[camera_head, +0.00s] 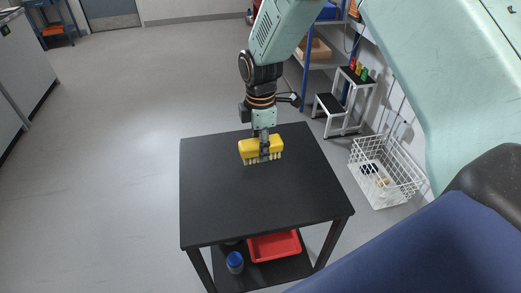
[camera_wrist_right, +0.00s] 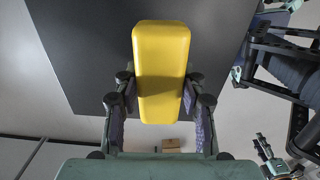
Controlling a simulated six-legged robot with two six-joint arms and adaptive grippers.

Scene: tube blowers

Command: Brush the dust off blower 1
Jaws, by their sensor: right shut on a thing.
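A yellow brush (camera_head: 262,148) with pale bristles pointing down is in my right gripper (camera_head: 265,146). It shows over the far part of the black table, to the right of its middle; I cannot tell the exact gap to the top. In the right wrist view the yellow brush block (camera_wrist_right: 160,72) sits between the two fingers of my right gripper (camera_wrist_right: 160,100), which is shut on it. I see no blower in these views. My left gripper is not in the head view.
The black table (camera_head: 225,205) has a bare top. Its lower shelf holds a red tray (camera_head: 274,246) and a blue-capped container (camera_head: 235,262). A white wire basket (camera_head: 385,172), a step stool (camera_head: 335,108) and blue-framed shelving (camera_head: 318,60) stand to the right. The floor at left is clear.

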